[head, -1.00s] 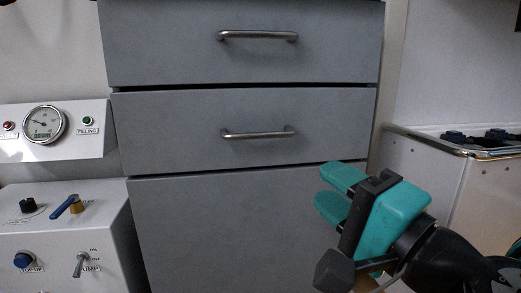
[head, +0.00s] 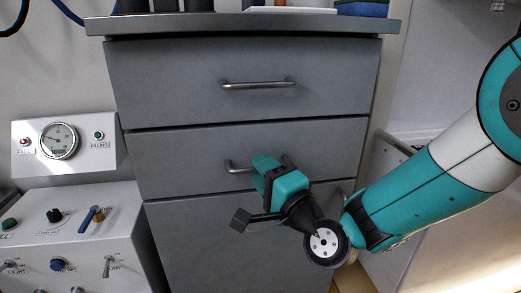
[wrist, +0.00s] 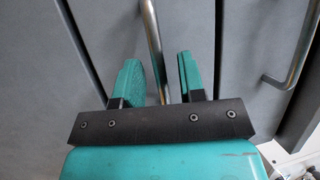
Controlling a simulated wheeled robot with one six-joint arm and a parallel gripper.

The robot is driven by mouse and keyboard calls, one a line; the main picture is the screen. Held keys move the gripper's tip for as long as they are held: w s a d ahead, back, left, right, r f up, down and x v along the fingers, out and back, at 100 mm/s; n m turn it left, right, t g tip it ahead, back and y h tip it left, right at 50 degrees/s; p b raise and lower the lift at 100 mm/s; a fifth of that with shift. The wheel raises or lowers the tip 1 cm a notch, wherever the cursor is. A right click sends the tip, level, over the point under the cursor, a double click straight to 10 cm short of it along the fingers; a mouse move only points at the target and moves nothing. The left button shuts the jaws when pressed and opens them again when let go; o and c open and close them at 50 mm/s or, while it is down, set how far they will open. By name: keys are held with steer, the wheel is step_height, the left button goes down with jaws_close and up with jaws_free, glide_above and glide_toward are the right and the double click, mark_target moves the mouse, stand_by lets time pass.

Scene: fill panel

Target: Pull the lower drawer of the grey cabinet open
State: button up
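The grey cabinet (head: 220,235) stands ahead with its lower drawer (head: 190,157) below the upper drawer (head: 180,85). The lower drawer is flush with the front and looks closed. Its metal bar handle (head: 236,168) is partly hidden behind my gripper (head: 262,165) in the head view. In the wrist view, the handle bar (wrist: 152,40) runs between the two teal fingers of my gripper (wrist: 158,80). The fingers are apart, with space on both sides of the bar. Contact with the bar does not show.
The upper drawer's handle (head: 258,85) is above my gripper. A white control panel (head: 90,240) with a gauge and knobs stands at left. Objects lie on the cabinet top (head: 240,23). Another handle (wrist: 290,65) shows at right in the wrist view.

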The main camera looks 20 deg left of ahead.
steer(key=shift+w+a+r+p, duration=0.1)
steer(key=shift+w+a+p, duration=0.25)
steer(key=shift+a, duration=0.15)
steer(key=shift+c, duration=0.3)
jaws_close()
